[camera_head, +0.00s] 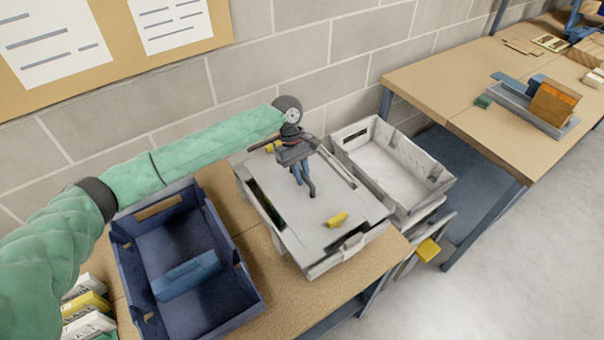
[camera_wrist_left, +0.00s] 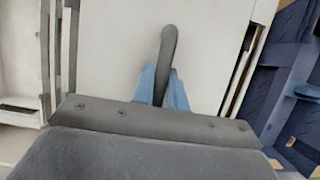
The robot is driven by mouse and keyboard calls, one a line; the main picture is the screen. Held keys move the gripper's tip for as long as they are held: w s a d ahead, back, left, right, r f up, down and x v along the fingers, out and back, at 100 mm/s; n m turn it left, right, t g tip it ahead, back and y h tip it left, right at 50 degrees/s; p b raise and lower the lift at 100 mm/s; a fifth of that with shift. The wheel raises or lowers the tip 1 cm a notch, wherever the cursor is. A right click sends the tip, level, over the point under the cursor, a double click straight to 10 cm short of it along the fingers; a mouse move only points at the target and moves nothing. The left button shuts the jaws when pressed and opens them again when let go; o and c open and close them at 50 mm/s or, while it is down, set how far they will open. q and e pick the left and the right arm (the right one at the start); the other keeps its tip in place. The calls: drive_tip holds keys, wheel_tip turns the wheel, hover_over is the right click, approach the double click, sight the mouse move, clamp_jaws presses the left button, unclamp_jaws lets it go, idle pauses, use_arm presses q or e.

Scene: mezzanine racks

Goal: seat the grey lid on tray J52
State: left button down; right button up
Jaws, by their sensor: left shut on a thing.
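The grey lid (camera_head: 305,225) is a flat light-grey panel lying over a grey tray (camera_head: 350,255) on the near table, close to the wall. No label J52 is readable. The lid looks roughly lined up with the tray; whether it is fully down cannot be told. A dark upright handle (camera_wrist_left: 169,45) rises from its middle. My left gripper (camera_head: 303,180) comes down from above, its blue fingers shut on that handle, as the left wrist view (camera_wrist_left: 163,88) shows. Yellow pieces lie at the lid's front (camera_head: 337,219) and back. My right gripper is not in view.
A blue crate (camera_head: 248,285) with a blue divider stands left of the tray. An open, empty-looking grey tray (camera_head: 440,182) stands to the right, beyond the near table's edge. A second table (camera_head: 440,75) holds a small grey tray with an orange-brown box (camera_head: 553,103). The wall is close behind.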

use_arm(q)
drive_tip(key=shift+f, duration=0.5)
drive_tip(key=c, duration=1.7)
unclamp_jaws()
drive_tip(key=shift+r, duration=0.1)
drive_tip(key=shift+p+v, duration=2.6)
drive_tip(key=shift+v, duration=2.85)
drive_tip(key=shift+w+a, duration=0.1)
